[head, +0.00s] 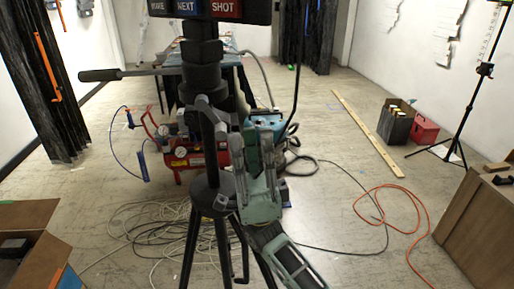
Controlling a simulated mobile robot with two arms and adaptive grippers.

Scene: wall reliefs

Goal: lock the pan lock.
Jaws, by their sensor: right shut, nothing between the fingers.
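A black tripod (207,150) stands upright in the middle of the head view, with a sign box on top. Its pan handle (100,75) sticks out to the left. A grey lever-like part (206,104) on the column below the head may be the pan lock; I cannot tell for sure. My right gripper (262,128), grey-green, comes up from the lower right. It is shut and empty, just right of the column near that part. Whether it touches the tripod cannot be told. My left gripper is not in view.
A red compressor (188,158) stands behind the tripod, with cables (150,225) and an orange hose (418,215) on the floor. An open cardboard box (40,262) is at the lower left, a wooden cabinet (480,230) at the right. A plank (366,130) lies behind.

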